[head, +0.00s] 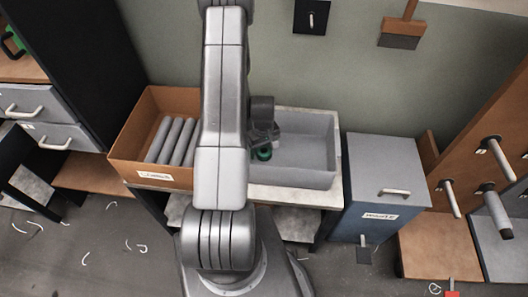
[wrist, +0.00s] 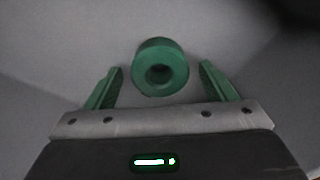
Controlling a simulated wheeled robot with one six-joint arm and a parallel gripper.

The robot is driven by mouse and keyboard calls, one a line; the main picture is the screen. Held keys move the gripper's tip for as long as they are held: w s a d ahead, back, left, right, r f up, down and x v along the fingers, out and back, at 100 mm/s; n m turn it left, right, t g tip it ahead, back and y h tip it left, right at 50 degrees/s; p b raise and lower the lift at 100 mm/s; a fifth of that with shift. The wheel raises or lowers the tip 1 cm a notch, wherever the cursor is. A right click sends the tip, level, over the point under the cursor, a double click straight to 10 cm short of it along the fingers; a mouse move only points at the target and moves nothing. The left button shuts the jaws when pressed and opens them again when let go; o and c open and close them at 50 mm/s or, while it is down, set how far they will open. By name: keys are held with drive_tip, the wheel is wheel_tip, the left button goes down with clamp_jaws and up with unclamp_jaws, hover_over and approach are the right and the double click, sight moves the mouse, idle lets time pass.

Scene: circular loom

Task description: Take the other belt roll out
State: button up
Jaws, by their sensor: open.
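A green belt roll (wrist: 160,68), a thick ring with a dark centre hole, lies inside the grey bin (head: 300,178). In the head view a small round green shape, apparently the roll (head: 264,154), shows near the bin's left side, just below my gripper. My gripper (wrist: 161,78) is open in the wrist view, with one green finger on each side of the roll and a visible gap to both. Nothing is held. My arm hides the left end of the bin in the head view, and the fingers are hard to make out there.
A wooden box (head: 125,158) with several grey rods stands left of the bin on the same bench. A blue-grey lidded waste box (head: 375,185) stands to the right. Pegs stick out of a wooden rack (head: 480,120) at the far right. Pale scraps litter the floor.

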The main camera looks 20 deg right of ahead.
drive_tip(key=shift+f, duration=0.45)
drive_tip(key=c, duration=1.1)
